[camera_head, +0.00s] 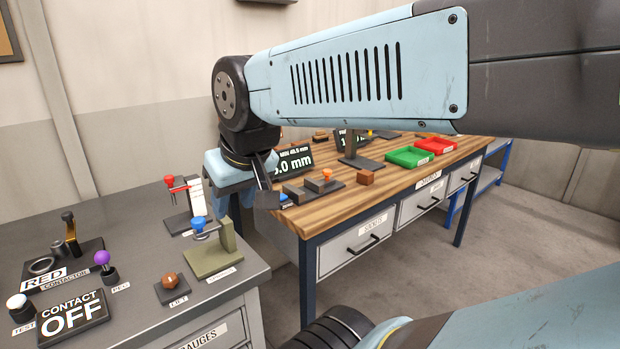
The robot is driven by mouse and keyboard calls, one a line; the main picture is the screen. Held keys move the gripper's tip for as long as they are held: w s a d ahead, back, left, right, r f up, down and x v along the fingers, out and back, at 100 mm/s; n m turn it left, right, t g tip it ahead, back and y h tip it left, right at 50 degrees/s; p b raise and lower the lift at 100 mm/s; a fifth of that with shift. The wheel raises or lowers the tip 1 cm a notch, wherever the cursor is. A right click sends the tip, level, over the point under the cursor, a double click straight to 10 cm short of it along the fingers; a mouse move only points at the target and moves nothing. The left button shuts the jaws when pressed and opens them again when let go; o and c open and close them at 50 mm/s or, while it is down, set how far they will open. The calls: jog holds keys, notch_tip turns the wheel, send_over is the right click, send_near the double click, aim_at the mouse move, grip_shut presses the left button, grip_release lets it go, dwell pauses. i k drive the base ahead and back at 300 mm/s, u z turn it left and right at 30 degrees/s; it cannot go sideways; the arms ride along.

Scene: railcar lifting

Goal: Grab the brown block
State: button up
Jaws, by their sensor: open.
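A small brown block (366,177) sits on the wooden workbench top (400,178), near its front edge. It is right of a dark fixture with an orange knob (326,175) and apart from it. My gripper (264,196) hangs at the left end of the workbench, well left of the block. It is open and holds nothing that I can see. My wrist hides part of the gripper, and only one dark finger shows clearly.
Green (410,156) and red (435,146) trays lie behind and right of the block. Dark display panels (295,161) stand at the back left. A grey cabinet (120,225) with levers and knobs stands at the left. The bench top right of the block is mostly clear.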

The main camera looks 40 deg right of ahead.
aim_at(366, 177)
jog(key=z, duration=0.05)
jog(key=i, duration=0.1)
jog(key=u, duration=2.2)
jog(key=k, duration=2.35)
jog(key=u, duration=0.35)
jog(key=i, duration=0.1)
jog(key=z, duration=2.6)
